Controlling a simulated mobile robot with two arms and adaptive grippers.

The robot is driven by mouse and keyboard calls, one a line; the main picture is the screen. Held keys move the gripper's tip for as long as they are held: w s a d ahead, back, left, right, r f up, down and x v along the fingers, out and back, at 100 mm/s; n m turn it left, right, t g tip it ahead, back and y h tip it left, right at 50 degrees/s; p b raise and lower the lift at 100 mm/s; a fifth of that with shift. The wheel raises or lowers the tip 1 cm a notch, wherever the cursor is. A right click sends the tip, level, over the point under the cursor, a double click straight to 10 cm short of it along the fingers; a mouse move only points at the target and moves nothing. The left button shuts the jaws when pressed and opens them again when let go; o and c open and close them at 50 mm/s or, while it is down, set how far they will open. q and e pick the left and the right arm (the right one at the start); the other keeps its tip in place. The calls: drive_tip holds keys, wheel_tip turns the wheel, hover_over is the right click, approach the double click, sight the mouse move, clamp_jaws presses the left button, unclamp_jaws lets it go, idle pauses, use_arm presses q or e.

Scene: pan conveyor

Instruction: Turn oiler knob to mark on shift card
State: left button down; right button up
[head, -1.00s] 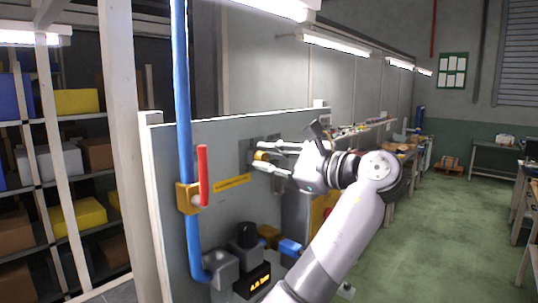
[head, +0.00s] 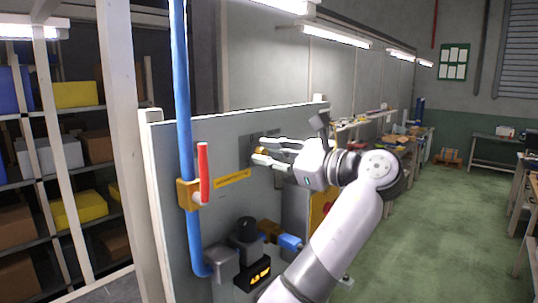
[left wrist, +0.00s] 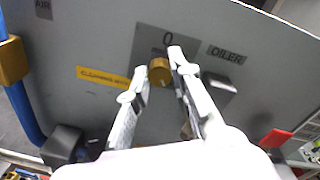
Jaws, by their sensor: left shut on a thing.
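The oiler knob is a brass-yellow round knob (left wrist: 159,72) on a dark square plate marked "0", beside an "OILER" label, in the left wrist view. In the head view the knob (head: 262,150) is mostly hidden by the fingers. My left gripper (head: 258,149) is at the grey panel, its two pale fingers on either side of the knob and shut on it. The fingers also show in the left wrist view (left wrist: 157,64). The knob's pointer mark is too small to read. No shift card can be made out. My right gripper is not in view.
A green board with papers (head: 453,66) hangs on the far wall.

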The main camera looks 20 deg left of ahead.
use_arm(q)
drive_tip(key=c, duration=1.4)
unclamp_jaws()
drive_tip(key=shift+d, duration=0.1)
drive_tip(key=v, duration=0.7)
drive_tip(key=shift+d, duration=0.25)
drive_tip(key=shift+a, duration=0.1)
drive_tip(key=shift+f, duration=0.1)
